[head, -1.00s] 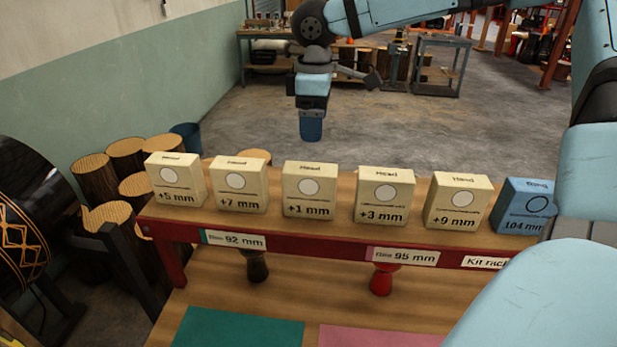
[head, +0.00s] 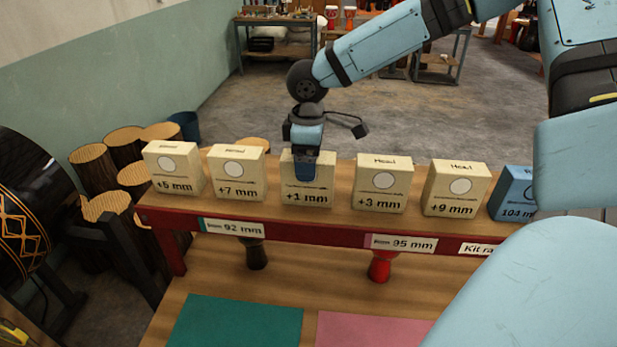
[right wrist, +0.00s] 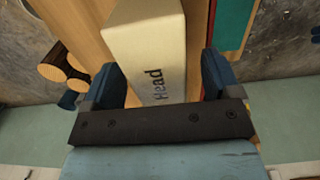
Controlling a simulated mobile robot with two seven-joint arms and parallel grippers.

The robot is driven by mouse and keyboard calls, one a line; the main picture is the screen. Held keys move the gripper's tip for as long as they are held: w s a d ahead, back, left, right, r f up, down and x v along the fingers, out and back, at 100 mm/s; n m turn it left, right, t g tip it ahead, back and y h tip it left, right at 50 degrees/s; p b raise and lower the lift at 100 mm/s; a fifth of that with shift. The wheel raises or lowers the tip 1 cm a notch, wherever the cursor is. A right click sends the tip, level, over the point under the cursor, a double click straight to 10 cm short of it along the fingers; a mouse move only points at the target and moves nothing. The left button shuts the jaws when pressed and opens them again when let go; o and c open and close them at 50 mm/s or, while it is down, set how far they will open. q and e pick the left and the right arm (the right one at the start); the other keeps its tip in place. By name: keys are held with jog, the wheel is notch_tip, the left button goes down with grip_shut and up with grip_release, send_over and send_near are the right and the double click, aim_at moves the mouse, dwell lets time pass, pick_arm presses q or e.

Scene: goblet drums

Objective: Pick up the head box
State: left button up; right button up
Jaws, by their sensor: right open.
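Several cream head boxes stand upright in a row on the wooden shelf: +5 mm (head: 174,170), +7 mm (head: 238,175), +1 mm (head: 306,190), +3 mm (head: 383,186) and +9 mm (head: 456,190). My right gripper (head: 305,172) points down at the +1 mm box and covers its upper middle in the head view. In the right wrist view the right gripper (right wrist: 160,85) is open, with a box marked "Head" (right wrist: 150,40) between its two fingers. I cannot tell whether either finger touches it. My left gripper is not in view.
A blue box (head: 513,195) stands at the right end of the row. The neighbouring boxes leave narrow gaps. Red-edged shelf labels read 92 mm (head: 233,227) and 95 mm (head: 400,243). Green (head: 235,325) and pink (head: 365,330) mats lie below.

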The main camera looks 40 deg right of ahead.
notch_tip(320, 180, down, 2)
jog(key=shift+c, duration=0.2)
jog(key=c, duration=1)
jog(key=shift+c, duration=0.2)
jog(key=shift+r, duration=0.2)
